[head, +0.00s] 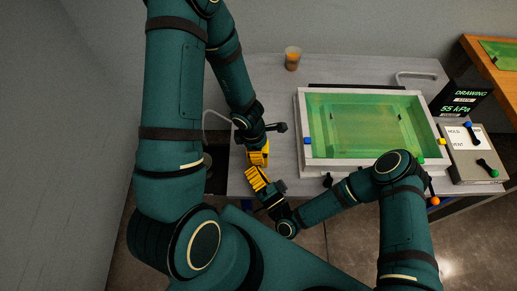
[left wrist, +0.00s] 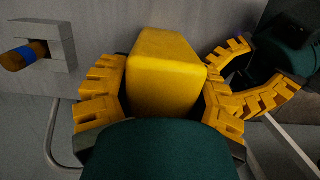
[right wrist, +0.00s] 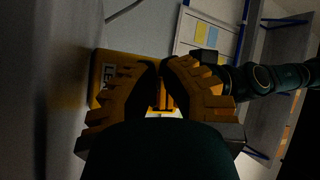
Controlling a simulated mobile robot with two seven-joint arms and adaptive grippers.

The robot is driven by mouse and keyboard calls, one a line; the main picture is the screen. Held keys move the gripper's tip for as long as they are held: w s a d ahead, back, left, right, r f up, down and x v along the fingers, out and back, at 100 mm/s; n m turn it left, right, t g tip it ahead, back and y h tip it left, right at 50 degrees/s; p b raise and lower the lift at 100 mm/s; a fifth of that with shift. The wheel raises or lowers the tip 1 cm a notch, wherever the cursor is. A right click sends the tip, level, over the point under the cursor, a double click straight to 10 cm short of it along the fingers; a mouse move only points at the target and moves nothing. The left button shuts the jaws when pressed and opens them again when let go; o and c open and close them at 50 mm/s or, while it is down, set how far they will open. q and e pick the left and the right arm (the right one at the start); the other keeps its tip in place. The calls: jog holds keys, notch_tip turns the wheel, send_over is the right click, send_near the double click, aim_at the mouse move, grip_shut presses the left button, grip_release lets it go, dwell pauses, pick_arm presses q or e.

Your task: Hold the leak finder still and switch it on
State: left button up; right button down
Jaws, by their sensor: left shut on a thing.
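The leak finder is a yellow box (left wrist: 165,75) between the fingers of my left gripper in the left wrist view. My left gripper (head: 259,153) is shut on it over the left end of the bench. In the right wrist view the yellow body (right wrist: 104,98) shows a label that begins "LEA", partly hidden by my fingers. My right gripper (head: 256,178) is beside the left one, close in front of the leak finder. Its fingertips (right wrist: 160,66) almost meet and look shut. Whether they touch the leak finder, and its switch, I cannot tell.
A framed bath with green content (head: 365,93) fills the bench's middle. A panel with levers (head: 472,170) and a display reading "DRAWING 55 kPa" (head: 462,103) stand right of it. An amber cup (head: 292,58) is at the back. The grey bench top (head: 265,85) is bare near it.

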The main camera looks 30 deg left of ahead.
jog(key=shift+s+d, duration=0.5)
jog(key=shift+s, duration=0.35)
jog(key=shift+s+d, duration=0.55)
jog(key=shift+s, duration=0.35)
jog(key=shift+s+d, duration=0.5)
jog(key=shift+s, duration=0.35)
pick_arm(q)
jog(key=o, duration=1.4)
jog(key=shift+r, duration=0.1)
